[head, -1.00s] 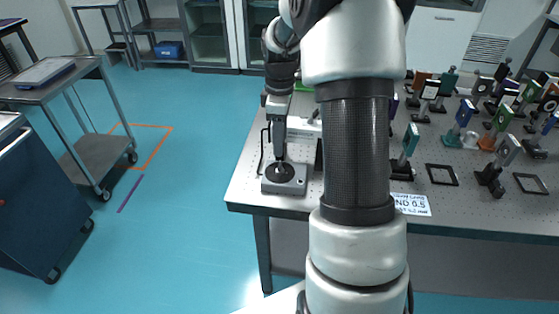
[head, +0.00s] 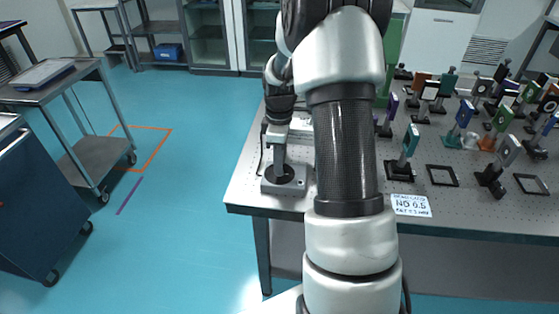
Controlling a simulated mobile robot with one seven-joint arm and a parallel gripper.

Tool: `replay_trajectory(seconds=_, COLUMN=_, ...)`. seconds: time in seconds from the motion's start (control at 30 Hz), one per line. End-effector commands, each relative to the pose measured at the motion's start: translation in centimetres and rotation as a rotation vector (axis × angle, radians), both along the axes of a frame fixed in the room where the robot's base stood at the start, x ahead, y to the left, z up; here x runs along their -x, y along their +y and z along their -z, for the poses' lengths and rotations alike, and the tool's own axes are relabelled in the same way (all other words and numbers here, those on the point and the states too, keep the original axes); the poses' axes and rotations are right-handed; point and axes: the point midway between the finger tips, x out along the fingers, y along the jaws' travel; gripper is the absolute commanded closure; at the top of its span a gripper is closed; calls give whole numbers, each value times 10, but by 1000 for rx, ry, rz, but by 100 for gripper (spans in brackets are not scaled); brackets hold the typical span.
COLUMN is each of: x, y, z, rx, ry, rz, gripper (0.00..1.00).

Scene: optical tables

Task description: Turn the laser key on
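The laser key unit is a small grey box (head: 291,186) with a round black dial on top. It sits at the near left corner of the optical table (head: 246,190). My gripper (head: 280,174) points down onto the dial, with its fingertips at or just above the dial's middle. The key itself is hidden by the fingers or too small to make out. I cannot tell whether the fingers are open or shut on it.
Several optic mounts, such as a teal one (head: 407,146), stand on the right half of the table. A white label card (head: 411,205) lies near the front edge. A grey cart (head: 80,150) stands on the floor at left. My arm hides the table's middle.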

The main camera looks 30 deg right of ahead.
Motion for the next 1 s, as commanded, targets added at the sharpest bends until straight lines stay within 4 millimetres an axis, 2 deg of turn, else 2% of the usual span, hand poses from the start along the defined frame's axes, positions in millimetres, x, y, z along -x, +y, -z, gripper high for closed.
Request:
replay_trajectory(seconds=0.1, x=0, y=0, z=0, rx=0, ry=0, rz=0, gripper=97)
replay_trajectory(seconds=0.47, x=0, y=1, z=-1, rx=-1, ry=-1, rz=72, gripper=97)
replay_trajectory(seconds=1.0, x=0, y=0, z=-1, rx=1, ry=-1, rz=526, gripper=97)
